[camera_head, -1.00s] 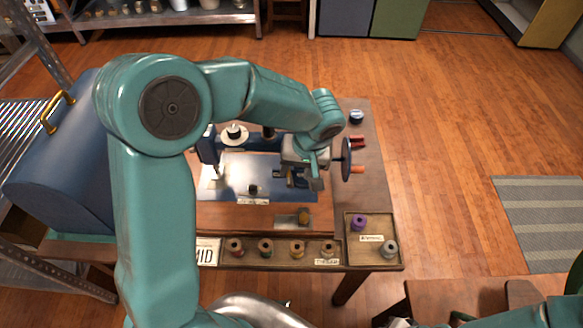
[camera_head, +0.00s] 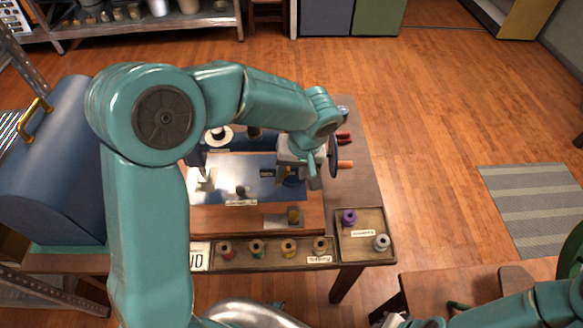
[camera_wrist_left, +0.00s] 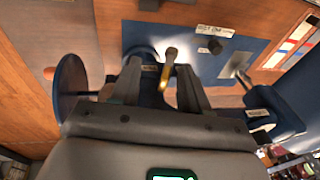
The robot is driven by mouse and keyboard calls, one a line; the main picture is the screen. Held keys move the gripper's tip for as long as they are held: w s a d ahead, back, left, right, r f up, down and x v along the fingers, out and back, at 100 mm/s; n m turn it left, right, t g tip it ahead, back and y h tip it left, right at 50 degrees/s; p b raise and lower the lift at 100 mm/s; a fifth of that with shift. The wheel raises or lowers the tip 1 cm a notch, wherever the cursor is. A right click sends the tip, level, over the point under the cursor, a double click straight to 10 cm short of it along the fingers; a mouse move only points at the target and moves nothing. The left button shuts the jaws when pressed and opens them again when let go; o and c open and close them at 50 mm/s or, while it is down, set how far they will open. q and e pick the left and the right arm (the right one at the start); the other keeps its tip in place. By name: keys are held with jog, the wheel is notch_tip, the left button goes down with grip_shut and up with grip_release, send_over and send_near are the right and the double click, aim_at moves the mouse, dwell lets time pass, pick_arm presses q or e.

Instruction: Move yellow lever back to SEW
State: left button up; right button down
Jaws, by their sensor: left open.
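The blue sewing machine (camera_head: 262,143) stands on a wooden base on the table, partly hidden by my left arm. In the left wrist view, the yellow lever (camera_wrist_left: 168,68) stands out from the machine between the two fingers of my left gripper (camera_wrist_left: 161,85). The fingers are apart on either side of it, and I cannot tell whether either touches it. A small pale label beside it is too small to read. My right gripper is out of view.
The handwheel (camera_head: 333,156) is just right of my left gripper; it also shows in the left wrist view (camera_wrist_left: 70,86). A tray (camera_head: 371,221) with thread spools lies at the table's front right. A blue rounded cover (camera_head: 55,160) stands on the left.

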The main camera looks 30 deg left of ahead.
pick_arm(q)
jog(key=shift+w+a+r, duration=0.15)
jog(key=shift+a+r, duration=0.25)
jog(key=shift+r, duration=0.4)
jog(key=p+v, duration=0.4)
jog(key=v, duration=0.2)
jog(key=shift+d+r+p, duration=0.2)
jog(key=shift+r+p, duration=0.1)
jog(key=shift+p, duration=0.05)
dwell(0.4)
